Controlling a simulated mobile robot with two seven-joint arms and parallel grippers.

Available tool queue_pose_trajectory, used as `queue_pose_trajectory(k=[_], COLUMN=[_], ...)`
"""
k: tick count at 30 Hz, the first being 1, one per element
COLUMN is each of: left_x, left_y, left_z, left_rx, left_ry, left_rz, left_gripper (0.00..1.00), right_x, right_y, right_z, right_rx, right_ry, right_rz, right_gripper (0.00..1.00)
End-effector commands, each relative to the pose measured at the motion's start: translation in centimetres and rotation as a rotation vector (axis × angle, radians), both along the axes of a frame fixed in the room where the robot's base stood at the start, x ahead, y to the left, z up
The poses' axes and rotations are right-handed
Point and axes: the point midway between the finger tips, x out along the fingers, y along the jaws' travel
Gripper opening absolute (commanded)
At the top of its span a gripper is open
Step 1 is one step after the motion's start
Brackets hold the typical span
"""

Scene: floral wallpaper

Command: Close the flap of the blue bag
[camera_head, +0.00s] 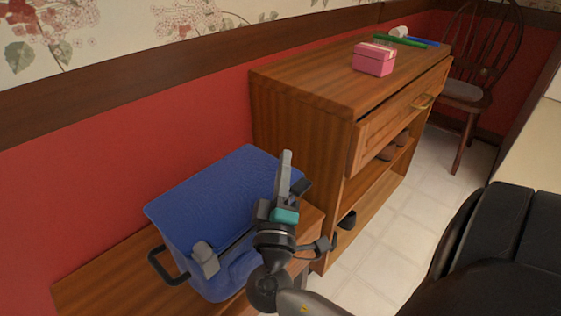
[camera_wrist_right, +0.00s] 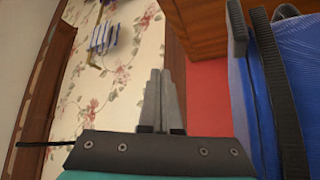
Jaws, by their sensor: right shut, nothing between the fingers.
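The blue bag (camera_head: 215,195) stands on a low wooden bench against the red wall. Its broad blue flap lies over the top, and a grey clip (camera_head: 205,258) sits at the front edge. Whether the flap's front edge is fully down I cannot tell, as my arm covers part of the front. My right gripper (camera_head: 286,158) is shut and empty, pointing up over the bag's right part. In the right wrist view its fingers (camera_wrist_right: 161,80) are together, with the blue bag (camera_wrist_right: 300,60) and its black straps at the right edge. My left gripper is not in view.
The bench (camera_head: 90,280) extends left of the bag. A wooden cabinet (camera_head: 300,120) with a slightly open drawer (camera_head: 400,117) stands close behind and to the right. A pink box (camera_head: 374,60) sits on it. Tiled floor (camera_head: 395,225) is clear; a chair (camera_head: 475,80) stands farther back.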

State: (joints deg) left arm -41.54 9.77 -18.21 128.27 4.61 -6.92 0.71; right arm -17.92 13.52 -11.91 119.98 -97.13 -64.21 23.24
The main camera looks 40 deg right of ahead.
Motion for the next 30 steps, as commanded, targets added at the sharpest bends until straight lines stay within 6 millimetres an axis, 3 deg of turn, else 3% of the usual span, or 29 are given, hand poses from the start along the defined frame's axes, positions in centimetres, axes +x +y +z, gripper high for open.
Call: queue_pose_trajectory(k=[12,30], left_x=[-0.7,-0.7], left_y=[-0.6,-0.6], left_z=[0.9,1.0], left_rx=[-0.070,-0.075], left_ry=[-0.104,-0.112], left_rz=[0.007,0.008], left_gripper=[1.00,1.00], right_x=[-1.0,-1.8], right_y=[-0.1,-0.2], right_z=[-2.9,-7.9], right_rx=[0.011,0.014], right_ry=[-0.098,-0.113], right_rz=[0.000,0.002], right_gripper=[0.00,0.00])
